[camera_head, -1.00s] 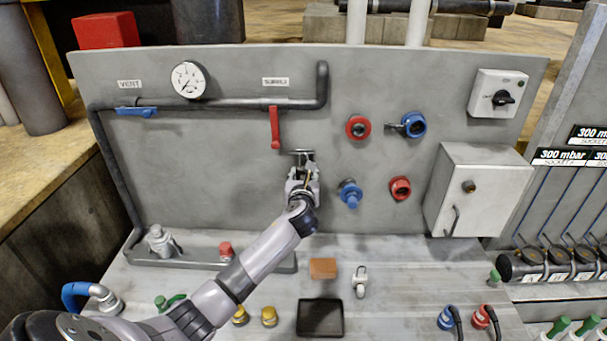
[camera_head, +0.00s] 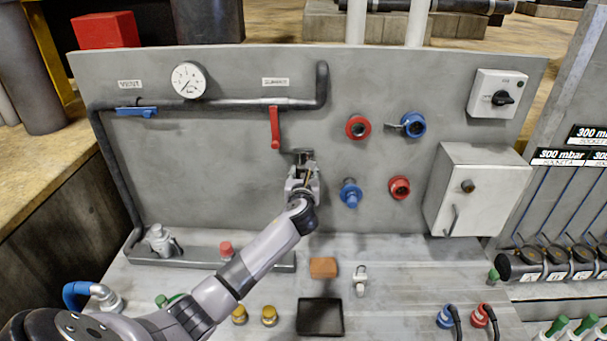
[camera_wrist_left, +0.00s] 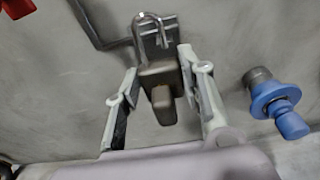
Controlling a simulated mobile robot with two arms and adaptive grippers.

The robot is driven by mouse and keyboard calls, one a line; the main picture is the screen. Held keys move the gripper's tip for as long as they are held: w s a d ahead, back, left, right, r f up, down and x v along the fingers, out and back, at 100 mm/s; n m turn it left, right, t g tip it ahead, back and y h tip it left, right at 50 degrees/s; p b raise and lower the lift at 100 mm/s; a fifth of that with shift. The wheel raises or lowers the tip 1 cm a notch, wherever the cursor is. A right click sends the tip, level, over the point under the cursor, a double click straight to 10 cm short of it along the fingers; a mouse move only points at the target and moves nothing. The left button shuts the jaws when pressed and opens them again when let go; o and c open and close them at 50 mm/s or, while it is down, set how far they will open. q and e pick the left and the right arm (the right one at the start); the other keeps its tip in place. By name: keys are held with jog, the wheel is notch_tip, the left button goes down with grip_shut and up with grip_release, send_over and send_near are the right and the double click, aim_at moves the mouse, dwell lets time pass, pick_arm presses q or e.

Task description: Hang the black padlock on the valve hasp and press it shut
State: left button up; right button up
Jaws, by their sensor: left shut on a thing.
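My left gripper (camera_head: 303,174) is at the panel, just below the red valve lever. In the left wrist view its two fingers (camera_wrist_left: 163,95) stand either side of the dark padlock body (camera_wrist_left: 160,82), and the gripper is shut on it. The padlock's bent metal shackle (camera_wrist_left: 146,20) points up against the metal valve hasp (camera_wrist_left: 160,38). I cannot tell whether the shackle passes through the hasp or whether it is latched. In the head view the hasp (camera_head: 302,155) shows only partly above the gripper. My right gripper is not in view.
The red lever (camera_head: 275,128) hangs from the pipe at upper left. A blue connector (camera_head: 350,193) sticks out right of the gripper, with red ones beyond. On the bench lie an orange block (camera_head: 323,267), a black tray (camera_head: 320,332) and a small metal fitting (camera_head: 361,280).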

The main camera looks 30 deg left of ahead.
pick_arm(q)
jog(key=shift+r+b+x, duration=0.15)
jog(key=shift+b+x, duration=0.1)
jog(key=shift+x, duration=0.65)
jog(key=shift+r+b+x, duration=0.1)
jog(key=shift+b+x, duration=0.1)
jog(key=shift+x, duration=0.7)
jog(key=shift+f, duration=0.2)
dwell(0.5)
jog(key=o, duration=1.1)
jog(key=shift+c, duration=0.5)
jog(key=shift+s+d+r+p, duration=0.15)
jog(key=shift+s+d+p, duration=0.2)
jog(key=shift+p, duration=0.25)
jog(key=shift+s+d+r+p, duration=0.15)
jog(key=shift+s+d+p, duration=0.15)
jog(key=shift+s+p, duration=0.3)
jog(key=shift+s+d, duration=0.15)
jog(key=shift+s, duration=0.2)
jog(key=v, duration=0.4)
